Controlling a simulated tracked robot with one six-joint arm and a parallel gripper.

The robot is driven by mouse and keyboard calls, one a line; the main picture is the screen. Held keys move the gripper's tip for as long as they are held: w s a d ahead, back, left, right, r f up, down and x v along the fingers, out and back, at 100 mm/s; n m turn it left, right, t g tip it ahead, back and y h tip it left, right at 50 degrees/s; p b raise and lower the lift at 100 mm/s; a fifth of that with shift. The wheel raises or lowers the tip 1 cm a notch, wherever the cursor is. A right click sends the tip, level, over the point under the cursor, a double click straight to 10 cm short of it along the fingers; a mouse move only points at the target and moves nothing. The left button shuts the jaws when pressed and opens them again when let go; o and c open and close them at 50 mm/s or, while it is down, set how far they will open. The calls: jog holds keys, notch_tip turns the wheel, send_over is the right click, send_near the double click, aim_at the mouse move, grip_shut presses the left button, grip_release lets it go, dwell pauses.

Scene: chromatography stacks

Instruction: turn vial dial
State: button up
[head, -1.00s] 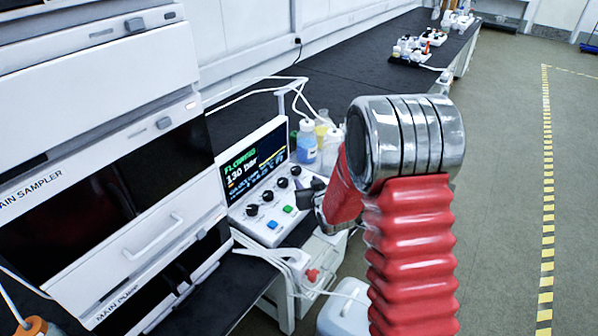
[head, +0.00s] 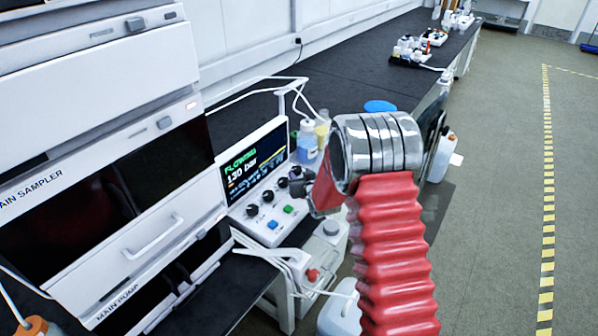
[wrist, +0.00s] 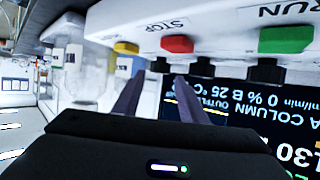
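The control panel (head: 240,215) has a lit screen (head: 252,165) reading "FLOWING" and "130 bar". A row of black dials (head: 267,196) runs below the screen; which is the vial dial is not readable. My gripper (head: 299,183) is beside the right end of the row. In the wrist view, the scene is upside down. The two fingers of my gripper (wrist: 160,77) are apart, with an end dial (wrist: 160,64) showing between their tips. I cannot tell if they touch it. Other dials (wrist: 203,67) stand to the right.
A red STOP button (wrist: 177,44) and a green RUN button (wrist: 287,40) lie close to the dials. Bottles (head: 307,140) stand behind the panel. White instrument modules (head: 150,240) stack at left. The black bench behind has free room.

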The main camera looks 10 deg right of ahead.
aim_at(298, 170)
jog(key=shift+x, duration=2.45)
jog(key=shift+c, duration=0.5)
jog(key=c, duration=0.6)
jog(key=shift+d, duration=0.2)
jog(key=shift+c, duration=0.4)
jog(key=shift+a, duration=0.1)
